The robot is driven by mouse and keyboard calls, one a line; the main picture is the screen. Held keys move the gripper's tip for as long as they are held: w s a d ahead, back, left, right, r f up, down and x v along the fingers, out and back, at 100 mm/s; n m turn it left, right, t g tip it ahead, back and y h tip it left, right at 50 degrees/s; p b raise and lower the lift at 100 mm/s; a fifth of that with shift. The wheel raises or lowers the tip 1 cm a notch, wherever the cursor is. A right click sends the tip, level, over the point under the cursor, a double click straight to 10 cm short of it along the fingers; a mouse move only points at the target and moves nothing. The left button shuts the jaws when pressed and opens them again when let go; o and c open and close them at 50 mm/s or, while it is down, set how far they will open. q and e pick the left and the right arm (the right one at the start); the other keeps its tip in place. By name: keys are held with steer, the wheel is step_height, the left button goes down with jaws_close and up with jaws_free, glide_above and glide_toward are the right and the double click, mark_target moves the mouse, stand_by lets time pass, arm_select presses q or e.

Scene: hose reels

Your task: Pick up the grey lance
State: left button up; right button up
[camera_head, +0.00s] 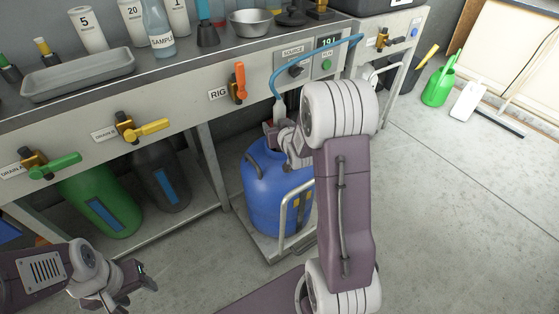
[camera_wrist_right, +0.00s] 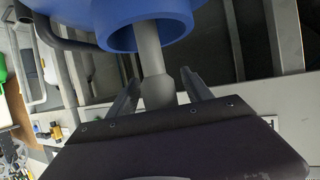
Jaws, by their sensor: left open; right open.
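The grey lance (camera_head: 279,108) stands upright in the blue drum (camera_head: 262,190), with a blue hose (camera_head: 283,72) running from its top. In the right wrist view the lance (camera_wrist_right: 151,52) comes out of the drum's round neck (camera_wrist_right: 119,36). My right gripper (camera_wrist_right: 160,76) is open, with one finger on each side of the lance's wider part; gaps show on both sides. In the head view this gripper (camera_head: 277,131) is partly hidden by its own arm. My left gripper (camera_head: 146,277) is open and empty at the lower left, away from the drum.
The bench (camera_head: 180,85) with valves and a RIG panel stands behind and above the drum. A metal rail (camera_head: 284,228) rises from the drum's stand at its front. Green (camera_head: 100,205) and dark (camera_head: 160,178) cylinders stand under the bench.

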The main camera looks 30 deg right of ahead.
jaws_close()
stand_by(1.4)
